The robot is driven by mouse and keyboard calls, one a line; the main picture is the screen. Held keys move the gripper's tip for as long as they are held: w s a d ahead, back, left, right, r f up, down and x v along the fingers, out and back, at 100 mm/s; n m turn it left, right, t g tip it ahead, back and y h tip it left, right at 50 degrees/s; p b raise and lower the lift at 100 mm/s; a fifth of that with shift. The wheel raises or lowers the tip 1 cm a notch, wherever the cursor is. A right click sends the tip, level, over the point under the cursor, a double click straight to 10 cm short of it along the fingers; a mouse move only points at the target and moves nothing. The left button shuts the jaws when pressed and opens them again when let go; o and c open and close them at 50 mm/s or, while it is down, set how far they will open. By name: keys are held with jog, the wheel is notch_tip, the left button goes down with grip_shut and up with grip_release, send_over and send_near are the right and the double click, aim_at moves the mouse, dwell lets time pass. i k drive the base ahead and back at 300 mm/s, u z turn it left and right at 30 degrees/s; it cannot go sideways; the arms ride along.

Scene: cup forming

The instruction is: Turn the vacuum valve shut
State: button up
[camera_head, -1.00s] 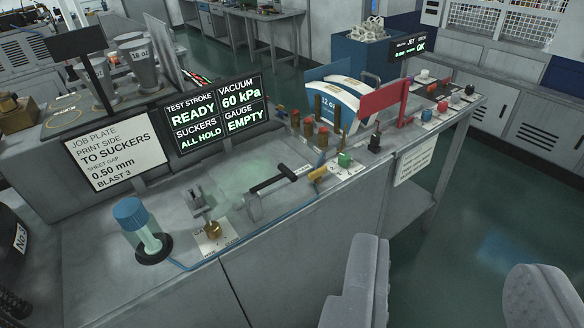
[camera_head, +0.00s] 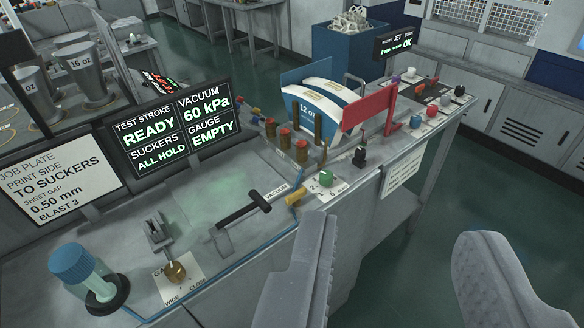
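The vacuum valve appears as a small yellow handle (camera_head: 295,196) at the bench's front edge, beside a white VACUUM label (camera_head: 277,188) and a blue hose. Its exact turn position is too small to tell. A black T-shaped bar (camera_head: 243,207) lies just left of it. My gripper (camera_head: 395,232) is open and empty, with two grey fingers wide apart in the lower right.
A green knob (camera_head: 326,178) and several red-topped brown posts (camera_head: 302,148) stand close to the valve. A red plate (camera_head: 369,104) rises behind. The display (camera_head: 172,124) reads vacuum 60 kPa, suckers all hold. A blue-capped jar (camera_head: 78,265) stands at the lower left.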

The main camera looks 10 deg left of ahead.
aim_at(294, 199)
jog(key=i, duration=1.2)
jog(key=z, duration=0.05)
